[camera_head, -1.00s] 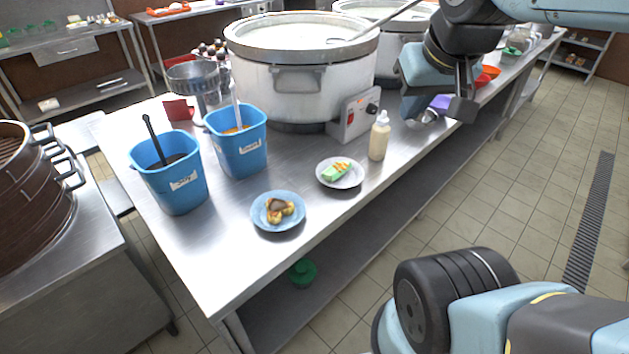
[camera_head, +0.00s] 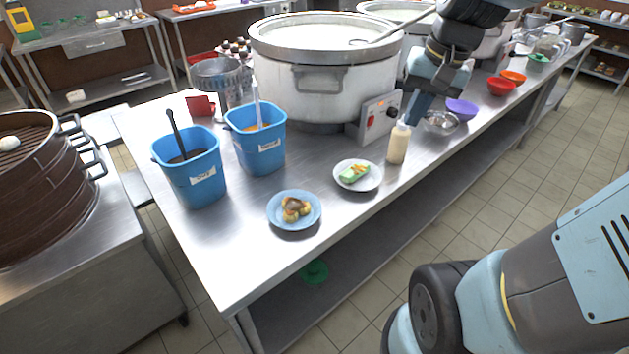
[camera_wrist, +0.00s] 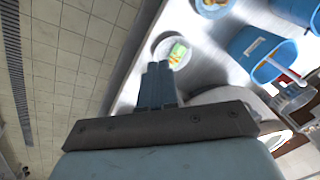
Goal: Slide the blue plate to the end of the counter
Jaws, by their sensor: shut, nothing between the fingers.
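The blue plate (camera_head: 294,227) holds pieces of brown and yellow food and lies on the steel counter (camera_head: 235,255), close to its front edge near the left end. It also shows cut off at the top of the wrist view (camera_wrist: 204,12). My gripper (camera_head: 412,118) is shut and empty, above the counter by the squeeze bottle, to the right of the blue plate and well apart from it. In the wrist view its fingers (camera_wrist: 158,66) are together, pointing toward the white plate. The fingertips partly overlap the bottle's nozzle area; I cannot tell whether they touch.
A white plate (camera_head: 373,184) with green food and a squeeze bottle (camera_head: 398,146) stand between my gripper and the blue plate. Two blue tubs (camera_head: 205,185) (camera_head: 268,150) stand behind it, and a large stockpot (camera_head: 335,95) farther back. The counter's left end is bare.

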